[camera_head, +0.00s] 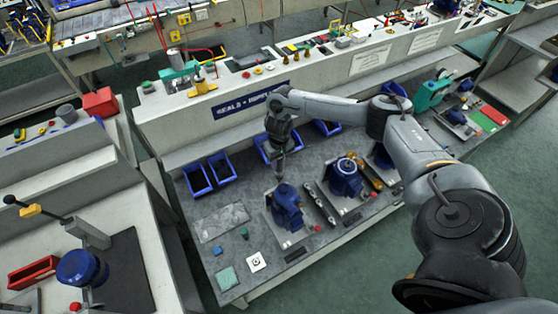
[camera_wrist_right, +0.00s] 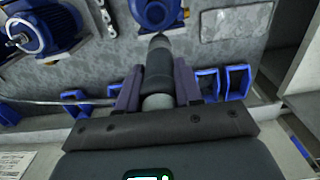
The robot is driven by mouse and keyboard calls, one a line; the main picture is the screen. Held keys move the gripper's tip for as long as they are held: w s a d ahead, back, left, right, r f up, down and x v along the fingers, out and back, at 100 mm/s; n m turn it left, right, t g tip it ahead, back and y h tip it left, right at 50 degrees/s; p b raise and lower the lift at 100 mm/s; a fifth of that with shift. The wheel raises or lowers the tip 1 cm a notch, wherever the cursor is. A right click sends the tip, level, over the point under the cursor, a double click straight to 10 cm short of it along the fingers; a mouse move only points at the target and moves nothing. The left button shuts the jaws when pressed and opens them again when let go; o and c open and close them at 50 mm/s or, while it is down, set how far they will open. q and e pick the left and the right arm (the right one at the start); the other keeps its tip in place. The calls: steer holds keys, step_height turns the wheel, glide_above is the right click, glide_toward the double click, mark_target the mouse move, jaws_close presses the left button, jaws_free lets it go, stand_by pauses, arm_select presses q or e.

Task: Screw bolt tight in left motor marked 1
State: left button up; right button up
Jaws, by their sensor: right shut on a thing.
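My right gripper (camera_wrist_right: 157,82) is shut on a dark cylindrical tool (camera_wrist_right: 158,62), held between its two purple fingers. In the head view the right gripper (camera_head: 281,150) hangs above the left blue motor (camera_head: 287,207), with the tool pointing down near the motor's top. I cannot tell whether the tip touches it. The left motor also shows at the top of the right wrist view (camera_wrist_right: 157,12), just past the tool's tip. A second blue motor (camera_head: 345,178) stands to its right. No bolt and no number mark can be made out. My left gripper is not in view.
Blue bins (camera_head: 222,167) stand along the bench's back, some close behind the gripper. A slotted rail (camera_head: 318,205) lies between the motors.

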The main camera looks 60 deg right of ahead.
stand_by(0.6)
steer(key=shift+p, duration=0.3)
steer(key=shift+r+p, duration=0.3)
steer(key=shift+p, duration=0.05)
step_height(320, 180, up, 3)
steer(key=p, duration=0.3)
steer(key=shift+f, duration=0.15)
steer(key=shift+r, duration=1.35)
